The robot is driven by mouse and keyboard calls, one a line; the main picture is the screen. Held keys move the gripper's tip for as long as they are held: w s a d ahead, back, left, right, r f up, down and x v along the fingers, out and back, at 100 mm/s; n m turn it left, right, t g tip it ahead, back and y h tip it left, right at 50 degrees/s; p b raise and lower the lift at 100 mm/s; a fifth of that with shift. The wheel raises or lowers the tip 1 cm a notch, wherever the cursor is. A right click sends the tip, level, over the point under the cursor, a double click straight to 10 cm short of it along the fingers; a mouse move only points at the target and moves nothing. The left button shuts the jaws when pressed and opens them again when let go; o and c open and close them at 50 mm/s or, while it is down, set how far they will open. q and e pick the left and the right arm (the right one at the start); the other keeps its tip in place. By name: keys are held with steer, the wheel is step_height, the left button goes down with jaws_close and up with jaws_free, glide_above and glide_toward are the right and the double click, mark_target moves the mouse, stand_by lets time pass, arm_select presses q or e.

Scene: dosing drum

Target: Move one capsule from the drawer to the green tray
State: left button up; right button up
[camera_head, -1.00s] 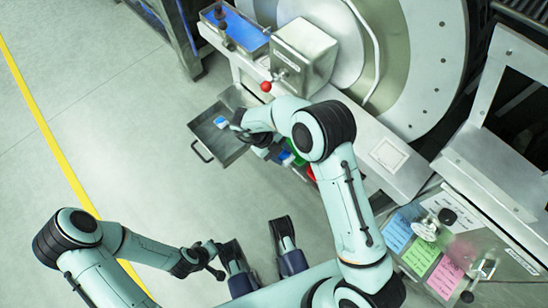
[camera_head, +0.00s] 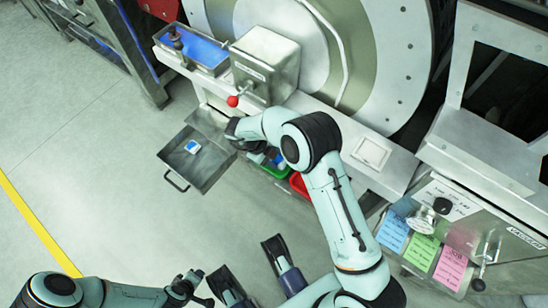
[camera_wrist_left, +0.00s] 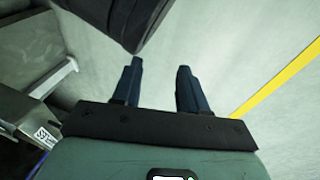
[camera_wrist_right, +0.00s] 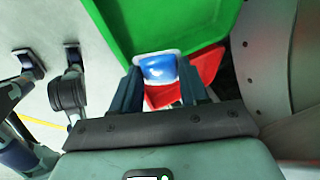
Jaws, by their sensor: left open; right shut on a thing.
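My right gripper (camera_wrist_right: 158,88) is shut on a blue and white capsule (camera_wrist_right: 158,68). In the right wrist view the capsule is between the fingertips, in front of the green tray (camera_wrist_right: 125,22); I cannot tell whether they touch. In the head view the green tray (camera_head: 274,171) is partly hidden by my right arm. The open drawer (camera_head: 212,172) is left of it, with another blue and white capsule (camera_head: 193,147) lying inside. My left gripper (camera_wrist_left: 157,88) is open and empty above the floor, away from the drawer and trays.
A red tray (camera_head: 299,185) stands beside the green one, also seen in the right wrist view (camera_wrist_right: 208,62). The machine's ledge (camera_head: 350,145), a metal box with a red-knobbed lever (camera_head: 233,101) and the large drum (camera_head: 385,60) are behind. Floor left of the drawer is clear.

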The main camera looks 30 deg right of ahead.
mark_target(278, 159)
steer(key=o, duration=0.7)
arm_select(q)
steer(key=shift+r, duration=0.1)
arm_select(e)
steer(key=shift+a+r, duration=0.1)
steer(key=shift+w+a+r, duration=0.15)
steer(key=shift+r, duration=0.15)
steer(key=p+v, duration=0.1)
steer(key=v, duration=0.2)
steer(key=shift+r, duration=0.15)
arm_select(q)
steer(key=shift+g+h, duration=0.3)
steer(key=shift+g, duration=0.1)
steer(key=s+d+r+p, duration=0.1)
steer(key=r, duration=0.1)
steer(key=s+d+r+p, duration=0.1)
steer(key=shift+s+d+r, duration=0.15)
steer(key=shift+s+r, duration=0.15)
steer(key=shift+r, duration=0.1)
arm_select(e)
steer(key=v, duration=0.9)
steer(key=shift+r, duration=0.1)
